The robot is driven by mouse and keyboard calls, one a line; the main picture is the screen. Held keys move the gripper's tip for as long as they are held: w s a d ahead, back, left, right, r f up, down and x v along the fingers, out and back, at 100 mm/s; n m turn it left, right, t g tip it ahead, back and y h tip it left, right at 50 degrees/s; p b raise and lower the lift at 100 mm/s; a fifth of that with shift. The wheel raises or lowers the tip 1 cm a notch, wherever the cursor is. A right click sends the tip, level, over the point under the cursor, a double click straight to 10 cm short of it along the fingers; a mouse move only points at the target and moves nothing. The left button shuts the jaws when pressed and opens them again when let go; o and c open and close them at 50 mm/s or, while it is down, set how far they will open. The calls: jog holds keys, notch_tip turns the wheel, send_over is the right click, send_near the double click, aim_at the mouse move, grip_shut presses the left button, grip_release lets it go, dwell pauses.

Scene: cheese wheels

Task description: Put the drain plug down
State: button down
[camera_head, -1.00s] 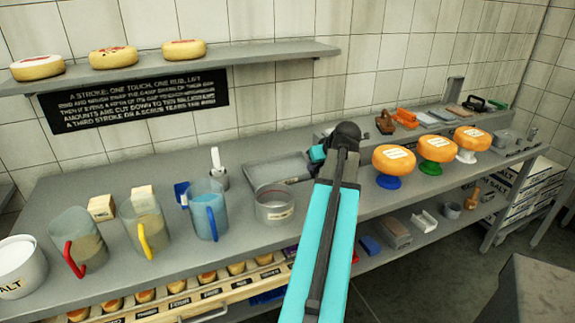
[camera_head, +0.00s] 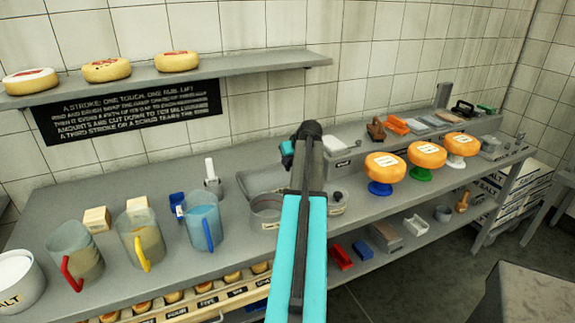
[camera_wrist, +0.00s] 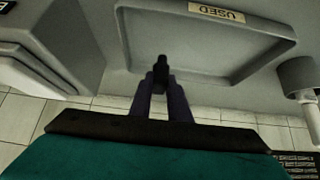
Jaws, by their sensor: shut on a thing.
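My gripper (camera_wrist: 161,82) shows in the wrist view with its two dark fingers close together on a small black piece, the drain plug (camera_wrist: 161,63). The plug is by the near edge of a shallow grey tray (camera_wrist: 208,70) labelled USED; whether it touches anything cannot be told. In the head view the tray (camera_head: 246,182) lies on the bench, partly behind my arm. The fingers and plug are hidden there; only the teal part of my gripper shows beside the black wrist.
A round grey pot (camera_head: 266,209) stands close left of my arm. Jugs with blue (camera_head: 206,215), yellow (camera_head: 142,238) and red (camera_head: 75,252) handles stand further left. Orange cheese wheels on coloured stands, one blue-footed (camera_head: 385,166), are to the right. A wall shelf (camera_head: 230,66) is above.

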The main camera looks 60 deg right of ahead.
aim_at(290, 163)
jog(key=shift+w+d, duration=0.3)
jog(key=shift+w, duration=0.1)
jog(key=shift+f+p, duration=0.7)
jog(key=shift+f, duration=1.1)
jog(key=shift+f, duration=0.1)
jog(key=c, duration=1.7)
grip_release()
jog(key=shift+o, duration=0.2)
jog(key=shift+r, duration=0.2)
jog(key=b+v, duration=0.2)
jog(key=v, duration=1)
jog(key=shift+f, duration=0.1)
